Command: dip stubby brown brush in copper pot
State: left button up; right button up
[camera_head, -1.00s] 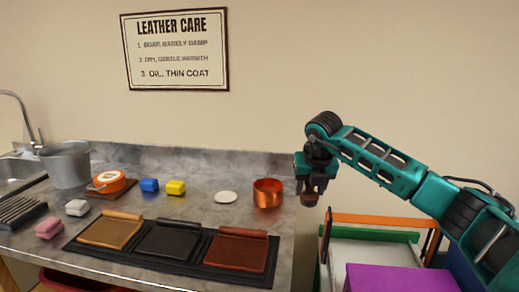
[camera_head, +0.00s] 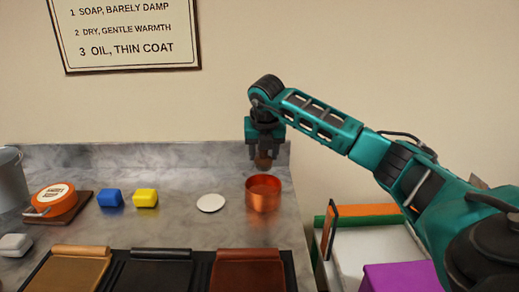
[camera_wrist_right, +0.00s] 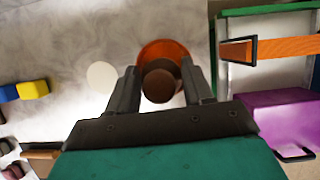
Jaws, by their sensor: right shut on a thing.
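The copper pot (camera_head: 263,196) stands near the right end of the grey marble counter. My right gripper (camera_head: 264,150) is shut on the stubby brown brush (camera_head: 263,161) and points down, with the brush above the pot in the head view. In the right wrist view the brush (camera_wrist_right: 160,82) is between the two fingers and covers part of the pot (camera_wrist_right: 163,47). The brush's lower end is hard to make out. My left gripper is out of view.
A white disc (camera_head: 210,203) lies left of the pot, then a yellow block (camera_head: 145,198) and a blue block (camera_head: 110,198). An orange round tin (camera_head: 55,200) sits farther left. Leather panels (camera_head: 248,272) lie in front. A purple box (camera_head: 398,277) is at the right.

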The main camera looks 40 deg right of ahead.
aim_at(264, 168)
jog(key=shift+f+b, duration=0.55)
jog(key=shift+f, duration=0.2)
notch_tip(264, 168, down, 4)
jog(key=b, duration=0.2)
jog(key=shift+r+b, duration=0.25)
jog(key=shift+b, duration=0.1)
notch_tip(264, 168, down, 2)
jog(key=shift+f+b, duration=0.15)
jog(key=shift+b, duration=0.55)
jog(key=shift+f+b, duration=0.35)
jog(key=shift+f, duration=0.3)
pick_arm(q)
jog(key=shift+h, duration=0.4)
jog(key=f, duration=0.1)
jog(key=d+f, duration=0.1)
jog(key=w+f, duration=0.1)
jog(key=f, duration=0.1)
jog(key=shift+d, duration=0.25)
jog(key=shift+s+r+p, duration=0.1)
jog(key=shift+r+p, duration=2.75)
pick_arm(e)
jog(key=shift+r, duration=3.65)
